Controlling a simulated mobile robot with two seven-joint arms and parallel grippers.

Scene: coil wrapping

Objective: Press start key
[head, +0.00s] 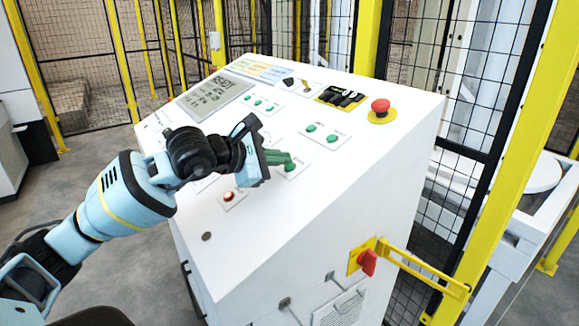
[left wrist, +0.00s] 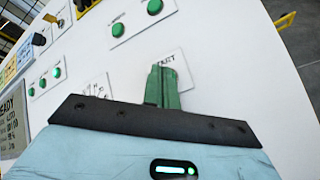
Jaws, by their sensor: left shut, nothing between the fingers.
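My left gripper (head: 284,158) is over the sloping white control panel (head: 262,205), its green fingers shut together and empty. In the head view the fingertips are at a green key (head: 291,167) on a small white label plate. In the left wrist view the gripper (left wrist: 162,74) covers that key, and only part of the plate (left wrist: 178,62) and its lettering shows. I cannot tell whether the tips touch the key. My right gripper is not in view.
Two green keys (head: 311,128) sit above, and a red-lit key (head: 228,196) lies lower left. A display (head: 214,94) is at the panel's upper left. A red emergency stop (head: 380,106) and a red switch (head: 367,262) stick out at the right. Yellow-framed mesh fencing (head: 408,60) stands behind.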

